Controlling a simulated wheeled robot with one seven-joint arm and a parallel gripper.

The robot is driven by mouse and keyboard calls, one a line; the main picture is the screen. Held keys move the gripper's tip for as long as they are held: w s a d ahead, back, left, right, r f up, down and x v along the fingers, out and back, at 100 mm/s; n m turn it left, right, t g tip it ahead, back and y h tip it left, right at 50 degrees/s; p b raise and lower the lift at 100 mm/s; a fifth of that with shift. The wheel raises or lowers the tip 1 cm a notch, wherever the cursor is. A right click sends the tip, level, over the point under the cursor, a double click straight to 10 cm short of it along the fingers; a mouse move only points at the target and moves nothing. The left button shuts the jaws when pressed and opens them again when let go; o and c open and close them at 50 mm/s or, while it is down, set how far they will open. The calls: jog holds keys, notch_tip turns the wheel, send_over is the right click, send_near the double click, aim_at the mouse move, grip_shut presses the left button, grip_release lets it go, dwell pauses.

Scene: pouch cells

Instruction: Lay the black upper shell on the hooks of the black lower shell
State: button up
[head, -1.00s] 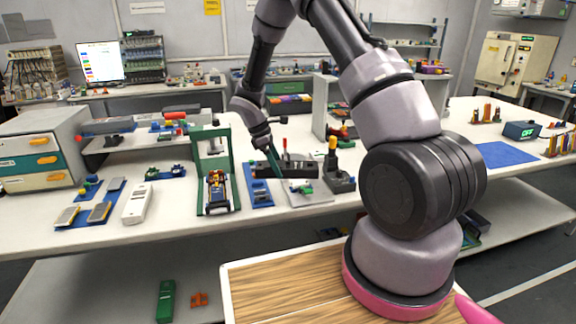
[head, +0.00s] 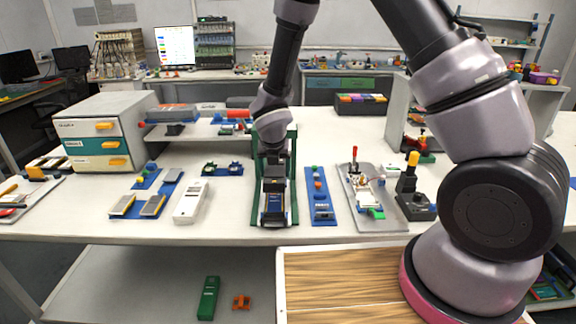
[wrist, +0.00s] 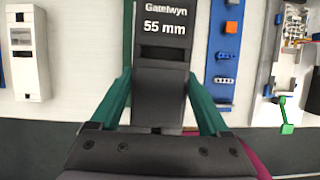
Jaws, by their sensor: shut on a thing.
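My gripper (head: 272,153) points down in the head view, over the green stand (head: 291,150). In the wrist view its green fingers (wrist: 161,100) close on the sides of a black upper shell (wrist: 163,28), marked "Gatelwyn 55 mm". The shell also shows in the head view (head: 274,192), lying about flat in front of the stand's crossbar. The black lower shell is mostly hidden under it; I cannot make out its hooks, or tell whether the two shells touch.
A blue strip with small parts (head: 320,194) lies just right of the stand. A white device (head: 190,201) lies to its left. A grey plate with a red-handled fixture (head: 369,207) stands farther right. Bare white table separates them.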

aim_at(273, 174)
jog(key=shift+w+a, duration=0.2)
jog(key=shift+a, duration=0.05)
jog(key=shift+f, duration=2.9)
jog(key=shift+f, duration=1.05)
jog(key=o, duration=1.2)
jog(key=shift+o, duration=0.2)
jog(key=shift+s+r, duration=0.1)
jog(key=v, duration=1)
jog(key=shift+s+d+r, duration=0.1)
jog(key=shift+s+r, duration=0.1)
jog(key=shift+r, duration=0.05)
